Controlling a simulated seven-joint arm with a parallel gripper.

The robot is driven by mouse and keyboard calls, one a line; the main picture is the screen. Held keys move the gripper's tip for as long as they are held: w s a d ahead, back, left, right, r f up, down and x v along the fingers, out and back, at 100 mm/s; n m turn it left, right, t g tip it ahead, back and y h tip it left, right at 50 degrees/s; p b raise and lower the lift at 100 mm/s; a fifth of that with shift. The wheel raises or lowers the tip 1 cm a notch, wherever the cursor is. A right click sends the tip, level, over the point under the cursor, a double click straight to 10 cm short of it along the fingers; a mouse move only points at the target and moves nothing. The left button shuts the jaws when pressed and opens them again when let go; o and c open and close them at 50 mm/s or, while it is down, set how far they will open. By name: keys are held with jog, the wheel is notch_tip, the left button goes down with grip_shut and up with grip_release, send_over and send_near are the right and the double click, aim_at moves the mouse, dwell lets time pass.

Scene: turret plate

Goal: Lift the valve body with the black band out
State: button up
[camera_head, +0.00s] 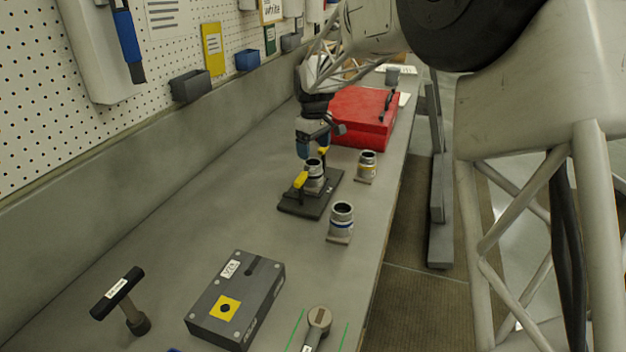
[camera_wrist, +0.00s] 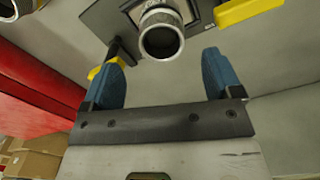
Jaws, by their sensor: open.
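The valve body with the dark band (camera_head: 314,178) stands upright on a dark plate (camera_head: 328,199). It also shows at the top of the wrist view (camera_wrist: 161,38), with its open round mouth facing the camera. A yellow clamp handle (camera_head: 300,180) stands at the near side of the plate, and another yellow handle (camera_head: 323,152) is at the far side. Whether the clamps grip the body I cannot tell. My gripper (camera_head: 310,148) is close above and behind the body. In the wrist view its blue fingers (camera_wrist: 162,75) are spread and empty, with the body beyond their tips.
A valve body with a blue band (camera_head: 341,220) and one with a yellow band (camera_head: 367,166) stand right of the plate. A red case (camera_head: 362,118) lies behind. A grey block (camera_head: 236,299), a T-handle tool (camera_head: 124,298) and another tool (camera_head: 318,324) lie nearer. Bench between is clear.

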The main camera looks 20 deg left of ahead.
jog(key=shift+f, duration=0.7)
jog(key=shift+f, duration=0.1)
jog(key=shift+s+f, duration=0.1)
jog(key=shift+f, duration=2.4)
jog(key=shift+c, duration=0.4)
jog(key=c, duration=1.3)
jog(key=shift+r, duration=0.1)
jog(key=shift+r, duration=4.95)
